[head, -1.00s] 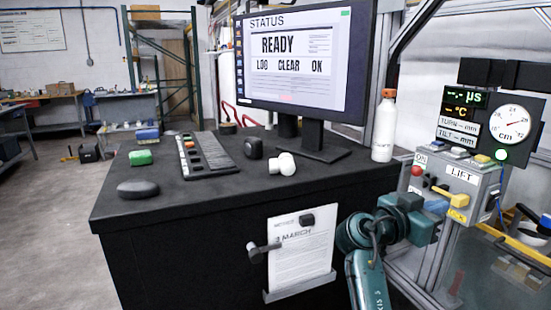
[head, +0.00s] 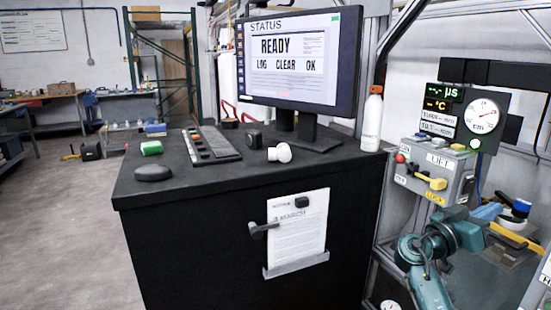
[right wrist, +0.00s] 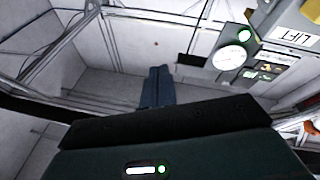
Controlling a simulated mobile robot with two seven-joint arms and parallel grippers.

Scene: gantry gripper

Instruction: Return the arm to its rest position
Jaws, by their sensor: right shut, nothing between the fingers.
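My right arm (head: 425,262) comes up from the bottom right of the head view, in front of the desk's right side and below the LIFT control box. My right gripper (head: 490,211) points to the right and is shut with nothing in it. In the right wrist view its two dark blue fingers (right wrist: 159,73) lie together in front of pale panels. The LIFT control box (head: 436,172) with its yellow lever (head: 432,182) stands just above the gripper and apart from it. My left gripper is not in view.
The black desk (head: 190,215) holds a monitor (head: 300,60), a white bottle (head: 372,120), a keypad (head: 210,145) and small items. A round gauge (head: 482,115) hangs at the right and also shows in the right wrist view (right wrist: 231,58). Open floor (head: 70,220) lies at the left.

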